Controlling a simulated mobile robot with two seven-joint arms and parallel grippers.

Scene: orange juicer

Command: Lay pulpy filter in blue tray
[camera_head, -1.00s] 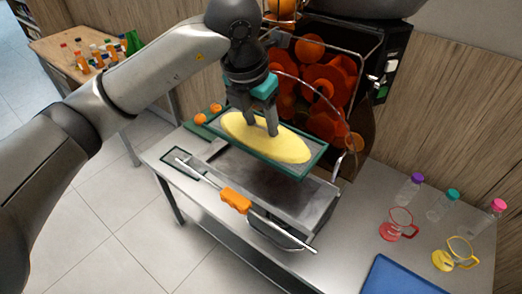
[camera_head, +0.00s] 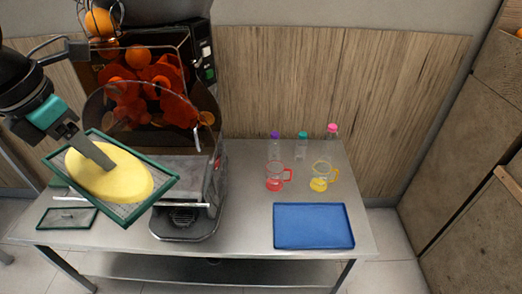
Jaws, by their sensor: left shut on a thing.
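The pulpy filter (camera_head: 152,201) is a rectangular mesh with a green frame, carrying a large yellow mound of pulp (camera_head: 125,184). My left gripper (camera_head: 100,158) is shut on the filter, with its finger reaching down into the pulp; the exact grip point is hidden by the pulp. The filter hangs tilted in the air at the left, in front of the juicer. The blue tray (camera_head: 314,227) lies flat and empty on the right part of the steel table, well apart from the filter. My right gripper is out of view.
The juicer (camera_head: 185,222) with oranges behind its clear cover stands beside the filter. A green-framed rectangle (camera_head: 67,218) lies at the table's left end.

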